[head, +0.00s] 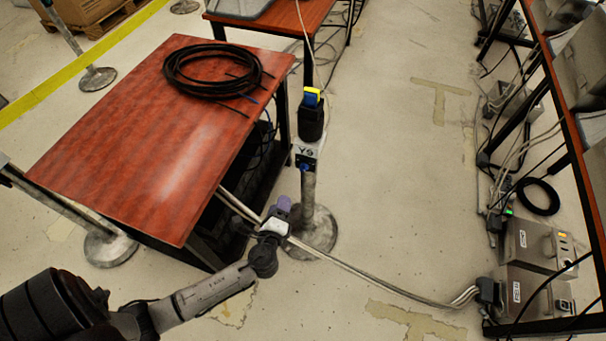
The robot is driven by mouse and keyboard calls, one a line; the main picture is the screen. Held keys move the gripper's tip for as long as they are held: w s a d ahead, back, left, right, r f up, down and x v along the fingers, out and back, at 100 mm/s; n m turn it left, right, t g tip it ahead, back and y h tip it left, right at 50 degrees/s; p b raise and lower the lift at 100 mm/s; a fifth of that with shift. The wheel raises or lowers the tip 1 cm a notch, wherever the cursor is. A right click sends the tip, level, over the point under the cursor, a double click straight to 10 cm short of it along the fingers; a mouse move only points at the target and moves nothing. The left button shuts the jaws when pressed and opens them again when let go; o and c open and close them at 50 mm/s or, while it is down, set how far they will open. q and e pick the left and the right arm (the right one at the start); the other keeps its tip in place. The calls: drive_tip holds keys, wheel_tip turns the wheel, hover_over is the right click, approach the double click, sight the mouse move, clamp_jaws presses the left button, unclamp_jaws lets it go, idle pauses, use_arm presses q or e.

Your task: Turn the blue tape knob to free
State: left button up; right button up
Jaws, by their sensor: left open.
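A post (308,195) stands on a round floor base to the right of the red-brown table. Its black head carries a blue and yellow piece (312,97) on top. Below the head is a white label plate (308,150) with dark letters, and a small blue knob (304,167) sits just under it. The knob is too small here to tell its setting. My left gripper (279,210) is open, below and to the left of the knob and apart from it in the picture. Its fingers are small and partly purple. My right gripper is out of view.
The red-brown table (150,150) bears a coil of black cable (212,72). Pale cables (370,272) run across the floor past the post's base. Grey boxes (535,245) and a black rack fill the right side. The floor between is mostly clear.

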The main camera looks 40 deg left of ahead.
sight(303, 171)
use_arm(q)
drive_tip(key=w+a+m+b, duration=0.1)
drive_tip(key=w, duration=0.3)
drive_tip(key=w+a+f+m+t+h+b, duration=0.1)
drive_tip(key=w+m, duration=0.1)
drive_tip(key=w, duration=0.3)
drive_tip(key=w+a+m+t+b, duration=0.1)
drive_tip(key=w+m, duration=0.1)
drive_tip(key=w, duration=0.3)
drive_tip(key=shift+w+a+f+h, duration=0.2)
drive_tip(key=shift+a+f+h, duration=0.1)
drive_tip(key=shift+f, duration=0.05)
drive_tip(key=shift+w+a, duration=0.25)
drive_tip(key=shift+w, duration=0.35)
drive_tip(key=shift+c, duration=0.2)
